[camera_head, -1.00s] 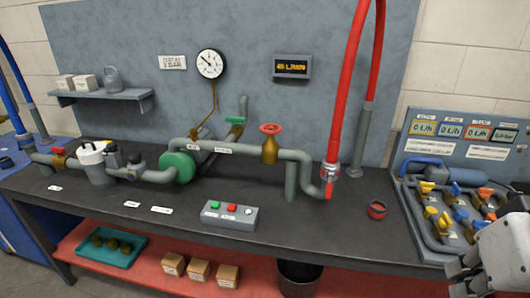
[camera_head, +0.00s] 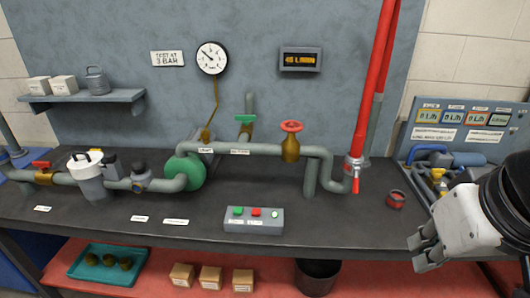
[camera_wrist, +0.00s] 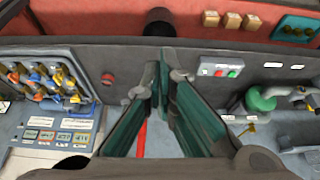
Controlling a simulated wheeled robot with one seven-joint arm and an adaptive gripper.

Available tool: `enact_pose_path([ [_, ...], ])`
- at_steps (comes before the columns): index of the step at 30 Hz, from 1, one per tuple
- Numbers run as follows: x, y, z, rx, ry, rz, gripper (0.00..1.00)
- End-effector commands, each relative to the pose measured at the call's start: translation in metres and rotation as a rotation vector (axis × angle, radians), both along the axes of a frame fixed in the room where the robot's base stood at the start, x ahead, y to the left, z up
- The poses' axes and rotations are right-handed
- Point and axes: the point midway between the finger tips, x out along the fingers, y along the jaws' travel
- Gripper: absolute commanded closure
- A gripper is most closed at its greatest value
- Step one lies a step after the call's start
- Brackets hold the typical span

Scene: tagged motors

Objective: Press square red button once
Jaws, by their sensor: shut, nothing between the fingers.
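The square red button (camera_head: 256,211) sits in the middle of the top of a grey control box (camera_head: 253,224), near the front edge of the bench. A square green button (camera_head: 238,211) is left of it and a round pale button or lamp (camera_head: 275,213) is right of it. The wrist view shows the box upside down, with the red button (camera_wrist: 219,73) right of my fingers. My gripper (camera_head: 425,250) is shut and empty, at the bench's front right, well to the right of the box and apart from it. Its fingers (camera_wrist: 161,64) point towards the bench's front edge in the wrist view.
Pipes with a red-wheeled brass valve (camera_head: 291,145) run behind the box. A red hose (camera_head: 372,95) rises at the right. A small red cup-like part (camera_head: 396,199) lies between box and gripper. The dark bench top (camera_head: 325,222) right of the box is otherwise clear.

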Motion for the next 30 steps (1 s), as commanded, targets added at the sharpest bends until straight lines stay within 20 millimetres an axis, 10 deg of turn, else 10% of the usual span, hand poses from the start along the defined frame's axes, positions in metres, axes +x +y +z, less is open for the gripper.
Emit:
enact_pose_path([
  [5, 0.024, -0.003, 0.007, -0.049, -0.011, 0.043, 1.0],
  [16, 0.177, 0.016, 0.017, -0.295, -0.119, 0.383, 1.0],
  [30, 0.341, 0.138, -0.075, -0.401, -0.321, 0.96, 1.0],
])
